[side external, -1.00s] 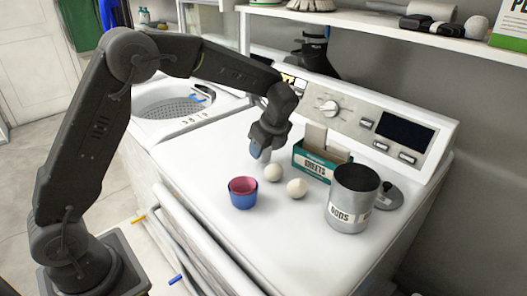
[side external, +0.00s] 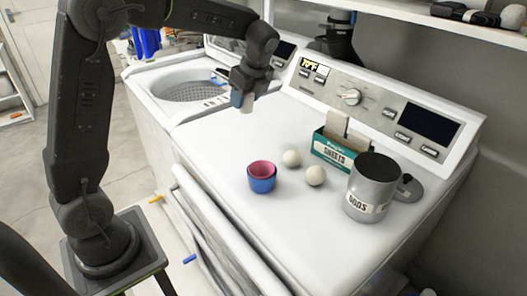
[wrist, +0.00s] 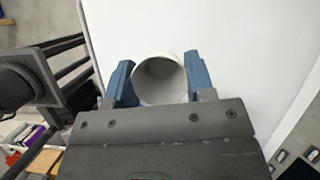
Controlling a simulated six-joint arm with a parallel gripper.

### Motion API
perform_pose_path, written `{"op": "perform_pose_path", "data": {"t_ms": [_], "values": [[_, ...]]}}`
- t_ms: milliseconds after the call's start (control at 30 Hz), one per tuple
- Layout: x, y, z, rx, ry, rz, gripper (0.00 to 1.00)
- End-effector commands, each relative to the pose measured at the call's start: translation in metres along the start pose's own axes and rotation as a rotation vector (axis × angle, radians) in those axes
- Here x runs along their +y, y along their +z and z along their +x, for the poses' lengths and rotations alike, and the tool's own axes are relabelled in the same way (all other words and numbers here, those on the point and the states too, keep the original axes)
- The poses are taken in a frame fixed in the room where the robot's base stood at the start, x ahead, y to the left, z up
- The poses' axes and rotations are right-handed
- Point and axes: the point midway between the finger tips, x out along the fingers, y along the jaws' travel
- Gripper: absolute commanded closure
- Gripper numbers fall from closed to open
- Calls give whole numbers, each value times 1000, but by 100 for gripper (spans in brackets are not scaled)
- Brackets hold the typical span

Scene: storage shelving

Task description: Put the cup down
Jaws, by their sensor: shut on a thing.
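My gripper (side external: 243,98) is shut on a pale grey-white cup (side external: 247,106). In the side external view only a small part of the cup shows below the blue fingers, above the back left of the white machine top (side external: 225,140). In the wrist view the cup (wrist: 160,80) sits between the two blue fingers of my gripper (wrist: 160,78), its round open mouth facing the camera. Its lower part is hidden by my gripper body. I cannot tell the exact gap between the cup and the machine top.
A red cup nested in a blue cup (side external: 261,184) stands nearer the front. Two white balls (side external: 315,176), a green sheets box (side external: 336,152) and a grey canister (side external: 372,190) stand to the right. The control panel (side external: 372,108) rises behind. The machine's left top is clear.

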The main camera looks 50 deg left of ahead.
Motion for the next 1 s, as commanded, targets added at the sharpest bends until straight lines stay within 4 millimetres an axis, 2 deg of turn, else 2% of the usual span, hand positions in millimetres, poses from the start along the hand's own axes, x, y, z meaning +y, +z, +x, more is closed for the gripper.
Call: {"op": "perform_pose_path", "data": {"t_ms": [300, 500, 767, 867, 1000], "values": [[-6, -61, 13, -2, 231, -543, 77], [-4, -94, 17, 0, 358, -856, 77], [-1, -114, 17, -1, 428, -1038, 77], [10, -119, 5, 1, 429, -1044, 77], [40, -129, -24, 3, 420, -1026, 77]]}}
